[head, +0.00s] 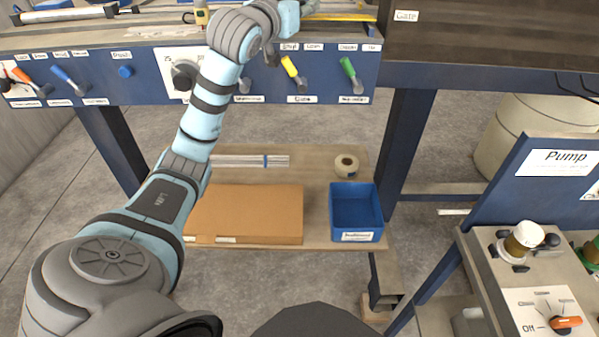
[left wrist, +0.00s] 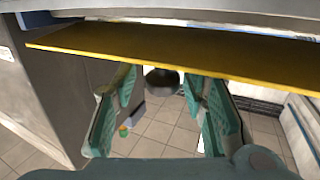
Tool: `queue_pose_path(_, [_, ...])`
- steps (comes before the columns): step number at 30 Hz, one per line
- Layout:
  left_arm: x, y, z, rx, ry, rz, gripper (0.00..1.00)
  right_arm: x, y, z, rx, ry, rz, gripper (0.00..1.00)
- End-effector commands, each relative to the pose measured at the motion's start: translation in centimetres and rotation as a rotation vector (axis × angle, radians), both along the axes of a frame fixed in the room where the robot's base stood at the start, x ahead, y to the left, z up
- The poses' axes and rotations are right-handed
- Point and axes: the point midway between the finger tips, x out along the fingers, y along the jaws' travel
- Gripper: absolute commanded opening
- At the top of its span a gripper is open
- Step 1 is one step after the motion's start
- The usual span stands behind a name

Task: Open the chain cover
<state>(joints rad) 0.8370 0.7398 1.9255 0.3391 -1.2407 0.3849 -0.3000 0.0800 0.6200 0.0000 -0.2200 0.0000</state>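No part in view is labelled as the chain cover, so I cannot tell for certain which one it is. A long yellow panel edge (left wrist: 180,55) crosses the left wrist view, just beyond and above my left gripper (left wrist: 160,88). Its two teal fingers are spread apart with nothing clearly held. A dark round thing (left wrist: 162,80) shows between the fingertips; whether it is touched I cannot tell. In the head view my left arm reaches up to the machine's top, where a yellow strip (head: 340,17) lies beside the wrist; the fingertips are not clear there. My right gripper is not in view.
A blue control panel (head: 140,84) with coloured levers runs below the machine top. A dark panel labelled Gate (head: 480,35) stands at right. A lower shelf holds a cardboard box (head: 250,212), a blue bin (head: 356,208) and a tape roll (head: 346,165). A pump station (head: 490,270) is at right.

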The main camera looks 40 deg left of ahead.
Motion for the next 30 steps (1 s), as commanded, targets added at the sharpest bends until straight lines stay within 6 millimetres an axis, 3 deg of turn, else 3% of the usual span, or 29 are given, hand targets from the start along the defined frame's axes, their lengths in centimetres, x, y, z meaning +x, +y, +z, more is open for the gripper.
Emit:
queue_pose_path(1, [-0.1,-0.1,-1.8,0.021,-0.027,0.001,0.42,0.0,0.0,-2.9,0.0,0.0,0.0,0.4])
queue_pose_path(2, [-0.3,-0.1,-1.9,0.036,-0.046,0.002,0.42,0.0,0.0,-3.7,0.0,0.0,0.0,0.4])
queue_pose_path(3, [-1.7,-0.4,-0.8,0.042,-0.043,0.004,0.42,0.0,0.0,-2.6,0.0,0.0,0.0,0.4])
queue_pose_path(7, [-5.5,-1.5,-0.4,0.042,-0.042,0.003,0.42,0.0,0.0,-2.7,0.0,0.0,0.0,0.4])
queue_pose_path(16, [-14.0,-3.9,-0.8,0.043,-0.039,0.002,0.42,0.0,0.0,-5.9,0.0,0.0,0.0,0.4])
queue_pose_path(30, [-9.0,-5.8,-13.1,0.028,0.217,-0.075,0.42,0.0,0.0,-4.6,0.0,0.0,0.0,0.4])
